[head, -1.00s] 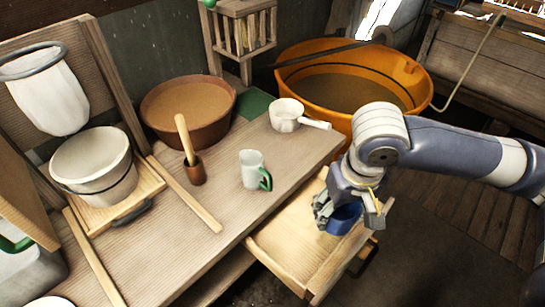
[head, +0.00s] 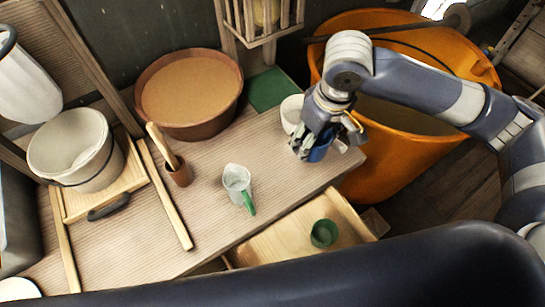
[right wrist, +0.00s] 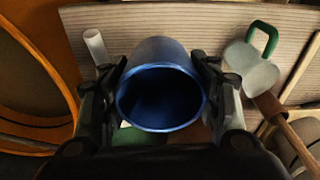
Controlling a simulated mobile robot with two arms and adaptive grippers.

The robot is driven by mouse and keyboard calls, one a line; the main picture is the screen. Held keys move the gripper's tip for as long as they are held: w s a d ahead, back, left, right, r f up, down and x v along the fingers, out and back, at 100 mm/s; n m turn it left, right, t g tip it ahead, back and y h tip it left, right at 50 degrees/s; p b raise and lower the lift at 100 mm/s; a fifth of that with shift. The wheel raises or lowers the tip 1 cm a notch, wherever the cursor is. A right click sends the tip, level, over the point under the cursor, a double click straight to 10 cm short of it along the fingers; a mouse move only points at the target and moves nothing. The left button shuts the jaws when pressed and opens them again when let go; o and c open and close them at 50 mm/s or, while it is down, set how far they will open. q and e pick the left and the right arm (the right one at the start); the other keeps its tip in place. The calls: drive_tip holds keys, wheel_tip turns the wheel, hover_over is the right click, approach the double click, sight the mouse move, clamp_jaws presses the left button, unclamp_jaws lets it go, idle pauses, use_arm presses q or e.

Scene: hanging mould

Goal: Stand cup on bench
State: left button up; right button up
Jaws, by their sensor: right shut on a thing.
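A blue cup (head: 319,152) is held in my right gripper (head: 325,144) over the right end of the wooden bench (head: 125,250). In the right wrist view the blue cup (right wrist: 160,88) sits between the two fingers of the right gripper (right wrist: 160,75), its round opening towards the camera. The fingers press on its sides. The gripper hides much of the cup in the head view. I cannot tell whether the cup touches the bench top. My left gripper is not in view.
A white ladle pot (head: 291,112) is partly hidden behind the right gripper. A white mug (head: 236,178) with green handle stands left of it. A green cup (head: 323,233) is in the open drawer (head: 285,242). An orange tub (head: 385,175) stands right; a brown basin (head: 205,122) stands behind.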

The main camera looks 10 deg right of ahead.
drive_tip(key=w+a+n+p, duration=0.2)
drive_tip(key=n, duration=0.1)
drive_tip(key=shift+w+r, duration=0.25)
drive_tip(key=shift+r, duration=0.05)
drive_tip(key=w+a+f+n+p, duration=0.1)
drive_tip(key=a+n+p, duration=0.2)
drive_tip(key=n, duration=0.2)
drive_tip(key=n+g+p, duration=0.2)
drive_tip(key=n+p, duration=0.3)
drive_tip(key=n, duration=0.1)
hover_over(278, 168)
drive_tip(key=shift+y, duration=0.4)
drive_tip(key=f, duration=0.9)
drive_tip(key=shift+d+f, duration=0.1)
drive_tip(key=shift+d, duration=0.1)
wheel_tip(278, 168, down, 4)
drive_tip(key=shift+r+t, duration=0.1)
drive_tip(key=shift+t, duration=0.2)
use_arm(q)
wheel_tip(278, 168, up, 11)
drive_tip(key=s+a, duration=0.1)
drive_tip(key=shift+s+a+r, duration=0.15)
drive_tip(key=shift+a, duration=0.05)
use_arm(e)
drive_tip(key=shift+f, duration=0.4)
drive_tip(key=shift+f, duration=0.1)
drive_tip(key=o, duration=1.1)
drive_tip(key=shift+o, duration=0.2)
